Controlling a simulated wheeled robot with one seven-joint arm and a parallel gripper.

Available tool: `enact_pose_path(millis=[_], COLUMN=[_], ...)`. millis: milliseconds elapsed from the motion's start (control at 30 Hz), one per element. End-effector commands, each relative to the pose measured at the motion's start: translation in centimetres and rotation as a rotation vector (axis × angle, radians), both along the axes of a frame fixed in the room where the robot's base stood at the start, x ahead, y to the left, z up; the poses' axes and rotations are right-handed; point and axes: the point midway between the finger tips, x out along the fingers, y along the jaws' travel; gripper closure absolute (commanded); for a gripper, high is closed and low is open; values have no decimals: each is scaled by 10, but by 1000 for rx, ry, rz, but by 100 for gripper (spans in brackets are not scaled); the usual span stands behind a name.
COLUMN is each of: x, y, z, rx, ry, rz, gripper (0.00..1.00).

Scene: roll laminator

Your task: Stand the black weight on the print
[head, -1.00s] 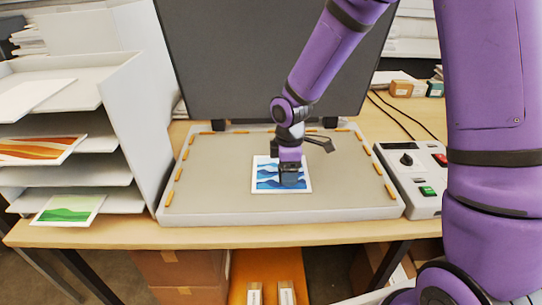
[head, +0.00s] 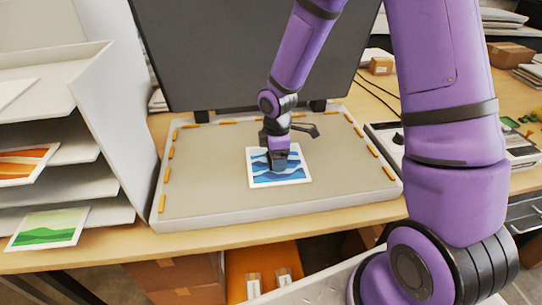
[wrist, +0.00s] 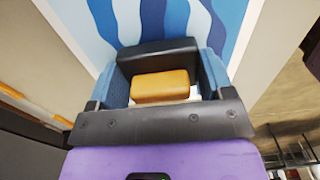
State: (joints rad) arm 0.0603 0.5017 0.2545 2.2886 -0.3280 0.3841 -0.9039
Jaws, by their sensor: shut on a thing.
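The print (head: 293,176), a white-bordered sheet with blue wave bands, lies flat on the grey bed of the laminator (head: 210,195). It also fills the top of the wrist view (wrist: 180,20). My gripper (head: 279,158) points down over the middle of the print. It is shut on the black weight, whose dark block shows between the blue finger pads in the wrist view (wrist: 155,54). An orange-tan block shows within the black piece, and I cannot tell if it belongs to the weight. Whether the weight's base touches the print is hidden.
Orange tabs (head: 162,203) line the bed's edges. The dark raised lid (head: 250,60) stands behind it. A white tray rack (head: 105,150) with prints stands close on the left. A control box (head: 385,135) is at the right, partly behind my arm.

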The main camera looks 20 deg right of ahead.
Motion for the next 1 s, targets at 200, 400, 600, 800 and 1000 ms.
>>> enact_pose_path(millis=[200,400,600,800,1000], x=[0,0,0,1,1], y=[0,0,0,0,0], z=[0,-2,-2,7,40], rx=[0,0,0,0,1], ry=[-1,-1,-1,-3,-7], rz=[0,1,1,-1,-1], gripper=[68,0,0,0,0])
